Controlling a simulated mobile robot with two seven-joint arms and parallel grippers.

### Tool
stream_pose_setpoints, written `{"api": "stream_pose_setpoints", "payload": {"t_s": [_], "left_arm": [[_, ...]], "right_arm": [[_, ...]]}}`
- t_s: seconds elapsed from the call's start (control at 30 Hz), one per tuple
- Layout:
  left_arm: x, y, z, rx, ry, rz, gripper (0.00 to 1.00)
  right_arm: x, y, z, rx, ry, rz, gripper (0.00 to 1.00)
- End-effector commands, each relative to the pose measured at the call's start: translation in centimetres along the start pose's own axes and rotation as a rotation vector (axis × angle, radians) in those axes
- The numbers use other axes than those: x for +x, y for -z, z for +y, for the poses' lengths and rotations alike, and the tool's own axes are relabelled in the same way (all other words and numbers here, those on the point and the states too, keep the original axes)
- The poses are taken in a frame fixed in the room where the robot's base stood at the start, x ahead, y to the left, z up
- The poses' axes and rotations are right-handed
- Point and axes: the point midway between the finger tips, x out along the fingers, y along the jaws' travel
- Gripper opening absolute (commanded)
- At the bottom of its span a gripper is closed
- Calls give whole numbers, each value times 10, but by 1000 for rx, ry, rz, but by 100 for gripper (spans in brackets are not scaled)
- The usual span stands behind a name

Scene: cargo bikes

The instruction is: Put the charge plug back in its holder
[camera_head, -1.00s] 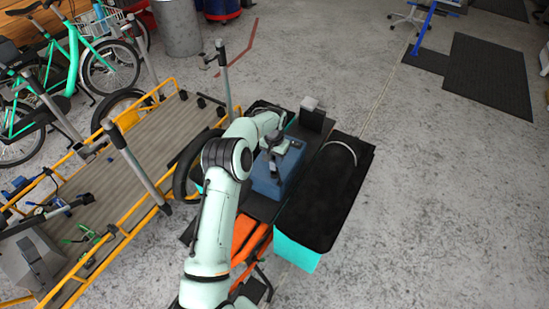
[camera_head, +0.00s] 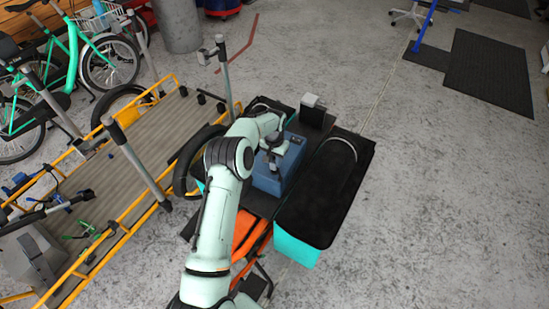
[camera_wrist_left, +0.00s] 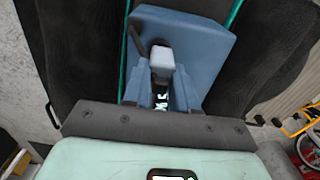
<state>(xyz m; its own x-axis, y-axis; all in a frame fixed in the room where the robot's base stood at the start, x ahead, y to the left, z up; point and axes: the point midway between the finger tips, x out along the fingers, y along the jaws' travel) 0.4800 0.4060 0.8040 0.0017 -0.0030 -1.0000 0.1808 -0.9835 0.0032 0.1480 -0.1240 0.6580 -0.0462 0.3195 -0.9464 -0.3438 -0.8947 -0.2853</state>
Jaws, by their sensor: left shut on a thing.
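My left gripper (camera_head: 270,158) is over a blue box (camera_head: 290,160) on the black deck of the cargo bike. In the left wrist view the gripper (camera_wrist_left: 160,88) is shut on the charge plug (camera_wrist_left: 161,60), a small pale grey block with dark parts. The plug lies in front of the blue box (camera_wrist_left: 208,42). I cannot make out the holder with certainty, nor whether the plug touches the box. My right gripper is not in view.
A long black bin with teal sides (camera_head: 296,246) stands right of the box. A grey block (camera_head: 312,101) on a black post is behind it. A yellow-railed platform (camera_head: 150,130) is at left.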

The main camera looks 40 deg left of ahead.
Motion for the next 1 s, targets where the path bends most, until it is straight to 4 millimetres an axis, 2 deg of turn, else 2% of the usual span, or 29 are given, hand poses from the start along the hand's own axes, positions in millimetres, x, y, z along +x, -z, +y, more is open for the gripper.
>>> {"api": "stream_pose_setpoints", "payload": {"t_s": [0.17,0.2,0.27,0.3,0.57,0.67,0.77,1.0], "left_arm": [[5,0,0,0,0,0,0],[5,0,0,0,0,0,33],[5,0,0,0,0,1,53],[5,0,0,0,0,1,57],[4,0,0,0,0,0,57],[-2,0,0,0,0,2,57],[-15,1,0,0,1,4,57],[-70,2,0,0,0,7,57]], "right_arm": [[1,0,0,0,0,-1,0],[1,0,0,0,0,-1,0],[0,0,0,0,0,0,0],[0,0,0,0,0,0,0],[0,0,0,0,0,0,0],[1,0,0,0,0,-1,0],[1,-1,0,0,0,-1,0],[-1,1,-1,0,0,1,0]]}}
